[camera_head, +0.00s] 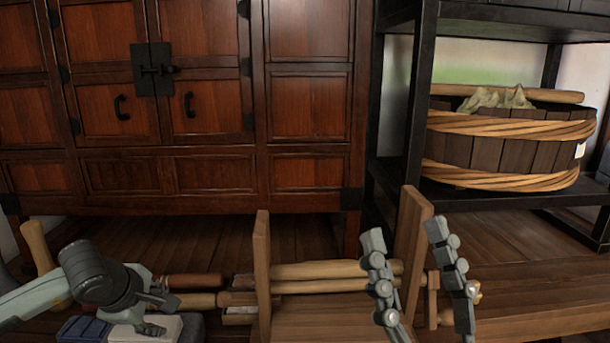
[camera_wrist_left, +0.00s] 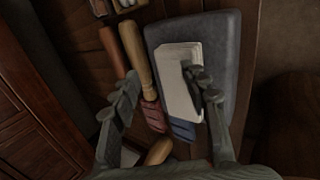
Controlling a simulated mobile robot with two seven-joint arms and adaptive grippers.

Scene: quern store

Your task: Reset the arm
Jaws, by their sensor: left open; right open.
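My left gripper (camera_head: 162,314) is at the lower left of the head view, its fingers low over the wooden bench. In the left wrist view its two fingers (camera_wrist_left: 158,88) are spread apart. One finger overlaps a cream block or stack (camera_wrist_left: 176,95) lying on a grey slab (camera_wrist_left: 224,65). I cannot tell whether it touches. Nothing is seen held between the fingers. My right gripper (camera_head: 407,238) is at the lower right of the head view. Its two fingers point up, apart and empty, in front of a wooden frame with upright boards (camera_head: 262,265).
Wooden-handled tools (camera_head: 195,301) lie left of the frame; a wooden handle (camera_wrist_left: 136,55) also shows in the left wrist view. A red-brown cabinet (camera_head: 200,100) stands behind. A wooden tub (camera_head: 500,145) sits on a black shelf at the right. Bare floorboards (camera_head: 150,240) lie before the cabinet.

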